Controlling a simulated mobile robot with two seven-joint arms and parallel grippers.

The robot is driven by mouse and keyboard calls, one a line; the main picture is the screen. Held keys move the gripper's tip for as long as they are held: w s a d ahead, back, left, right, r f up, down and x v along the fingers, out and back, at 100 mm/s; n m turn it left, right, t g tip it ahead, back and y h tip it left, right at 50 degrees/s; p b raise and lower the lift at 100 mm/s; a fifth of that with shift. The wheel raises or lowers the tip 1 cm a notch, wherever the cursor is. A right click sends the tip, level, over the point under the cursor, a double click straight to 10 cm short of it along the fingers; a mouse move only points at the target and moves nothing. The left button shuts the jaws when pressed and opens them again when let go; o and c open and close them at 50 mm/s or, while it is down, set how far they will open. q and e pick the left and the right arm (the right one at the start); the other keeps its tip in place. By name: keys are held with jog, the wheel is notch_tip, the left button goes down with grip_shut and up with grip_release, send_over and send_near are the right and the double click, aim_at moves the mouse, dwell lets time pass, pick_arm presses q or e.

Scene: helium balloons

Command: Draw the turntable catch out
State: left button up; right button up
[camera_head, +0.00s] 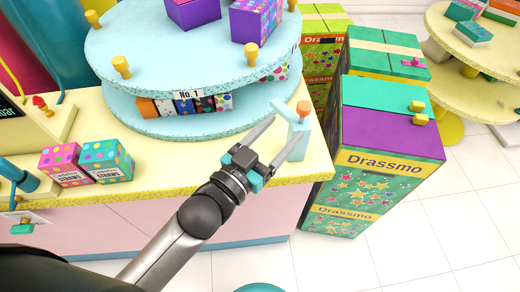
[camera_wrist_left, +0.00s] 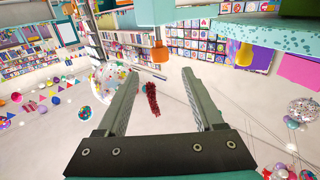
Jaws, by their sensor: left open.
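The two-tier light blue turntable (camera_head: 190,50) stands on the pale yellow speckled counter. A small light blue catch (camera_head: 293,119) with an orange knob (camera_head: 303,107) sits at the counter's right end, beside the lower tier. My left gripper (camera_head: 288,124) is open and empty, its fingers pointing toward the catch. In the left wrist view, the gripper (camera_wrist_left: 160,75) shows both fingers apart. The orange knob (camera_wrist_left: 159,53) hangs there from the light blue catch (camera_wrist_left: 158,12), just beyond and between the fingertips. Contact cannot be told. My right gripper is not in view.
Tall Drassmo boxes (camera_head: 378,160) stand on the floor right of the counter. Two dotted straw boxes (camera_head: 105,160) sit on the counter at left. Small boxes fill the lower tier, and yellow pegs (camera_head: 121,67) rise from the upper tier. White tiled floor is free at front right.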

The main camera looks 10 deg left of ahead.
pick_arm(q)
jog(key=v, duration=0.6)
dwell(0.6)
